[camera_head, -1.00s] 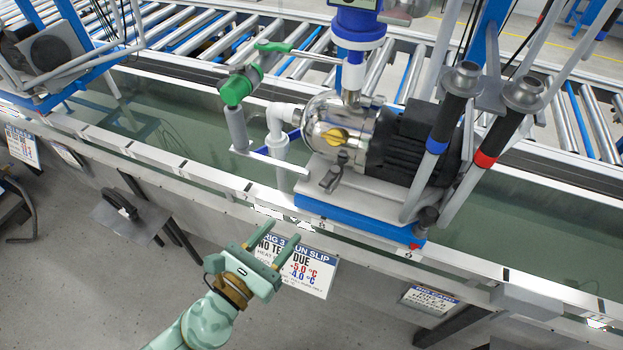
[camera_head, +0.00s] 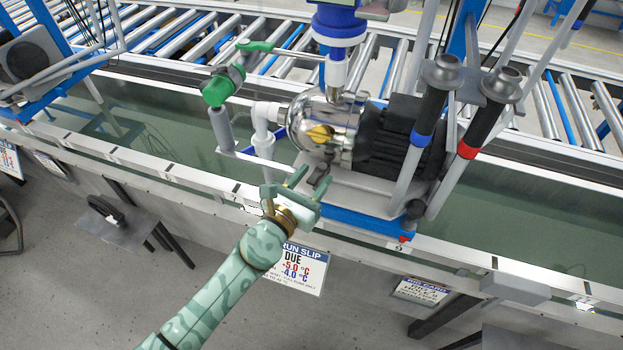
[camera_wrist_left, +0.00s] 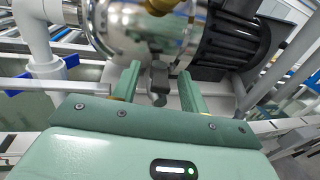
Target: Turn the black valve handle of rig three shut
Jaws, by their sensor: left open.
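Rig three's steel pump (camera_head: 325,118) stands on a blue and grey base in the trough. A small dark grey handle (camera_head: 320,180) sits low in front of the pump body; it looks like the valve handle, though its colour reads closer to grey than black. My left gripper (camera_head: 284,180) is open just left of it and in front of the pump. In the left wrist view the handle (camera_wrist_left: 159,80) shows between the two open fingers (camera_wrist_left: 158,74), with no clear contact. My right gripper is not in view.
A yellow knob (camera_head: 320,134) is on the pump front. A green valve (camera_head: 222,85) and white pipe (camera_head: 264,130) stand to the left. Two black-gripped levers (camera_head: 432,100) rise at the right. A slip card (camera_head: 297,271) hangs below the trough edge.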

